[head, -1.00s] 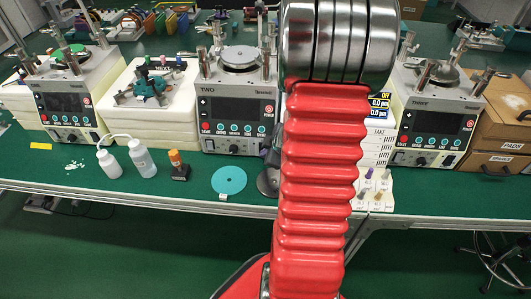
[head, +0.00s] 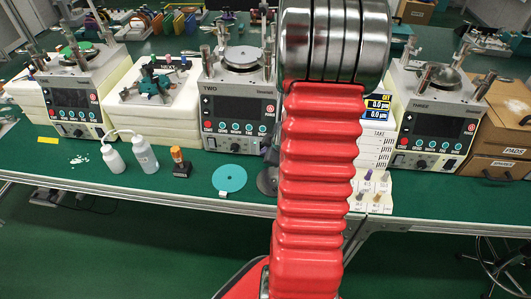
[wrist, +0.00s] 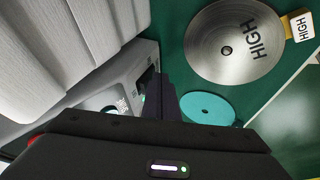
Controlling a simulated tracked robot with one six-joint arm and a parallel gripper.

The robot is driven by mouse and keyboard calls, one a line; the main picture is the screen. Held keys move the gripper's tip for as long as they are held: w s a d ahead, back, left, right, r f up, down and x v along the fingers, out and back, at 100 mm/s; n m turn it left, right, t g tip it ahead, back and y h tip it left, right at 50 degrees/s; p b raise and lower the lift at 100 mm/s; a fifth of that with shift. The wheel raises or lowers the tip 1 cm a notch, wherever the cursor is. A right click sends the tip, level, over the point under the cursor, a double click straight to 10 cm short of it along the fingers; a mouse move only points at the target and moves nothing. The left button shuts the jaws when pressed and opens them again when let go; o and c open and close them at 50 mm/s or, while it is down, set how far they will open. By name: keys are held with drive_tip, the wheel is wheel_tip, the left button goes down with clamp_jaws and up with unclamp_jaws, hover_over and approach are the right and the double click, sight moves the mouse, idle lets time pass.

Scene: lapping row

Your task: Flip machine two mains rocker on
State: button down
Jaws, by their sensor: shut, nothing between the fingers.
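Machine two (head: 239,105) is a grey lapping unit labelled TWO, with a dark screen and a row of buttons. It stands on the green bench left of my arm in the head view. My arm hides my gripper and the machine's right side there. In the wrist view my shut, empty gripper (wrist: 166,100) points along a grey machine housing (wrist: 105,85). A dark recess (wrist: 148,77) in the housing is just left of the fingertips. I cannot tell whether it holds the mains rocker, nor whether the fingers touch it.
A teal disc (head: 229,178) lies on the bench in front of machine two. A metal plate marked HIGH (wrist: 234,42) lies close by in the wrist view. Machine one (head: 72,100) is left, machine three (head: 436,120) right. Bottles (head: 144,155) stand at the front left.

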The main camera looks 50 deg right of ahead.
drive_tip(key=shift+r, duration=0.8)
drive_tip(key=shift+s, duration=0.1)
drive_tip(key=shift+s+a+r, duration=0.1)
drive_tip(key=shift+s+a, duration=0.45)
drive_tip(key=shift+a, duration=0.25)
drive_tip(key=shift+s+a+r, duration=0.1)
drive_tip(key=shift+s+a, duration=0.45)
drive_tip(key=shift+a, duration=0.2)
drive_tip(key=v, duration=1)
